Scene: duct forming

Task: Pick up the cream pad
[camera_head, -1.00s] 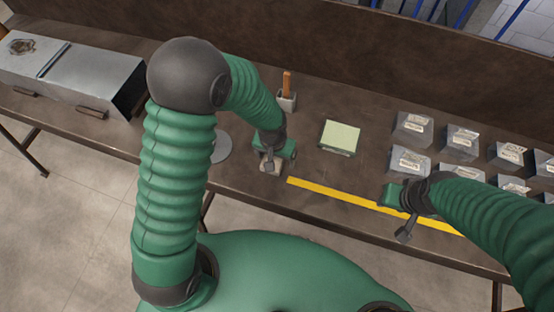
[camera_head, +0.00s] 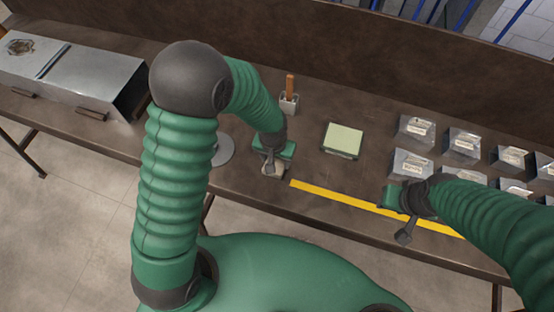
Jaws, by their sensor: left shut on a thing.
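The cream pad (camera_head: 277,172) is a small pale block by the front edge of the brown workbench (camera_head: 310,165), left of the yellow strip. My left gripper (camera_head: 270,166) is over it, pointing down, and is shut on it. The fingers and wrist hide part of the pad. I cannot tell whether the pad still touches the bench. My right gripper (camera_head: 404,232) is over the bench's front edge, near the yellow strip, away from the pad. Its fingers are too small to tell open from shut.
A pale green pad on a dark base (camera_head: 343,140) lies right of my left gripper. A holder with a wooden handle (camera_head: 290,100) stands behind it. A grey disc (camera_head: 223,150) lies to the left. Several metal blocks (camera_head: 465,145) fill the right. A metal duct (camera_head: 75,75) is far left.

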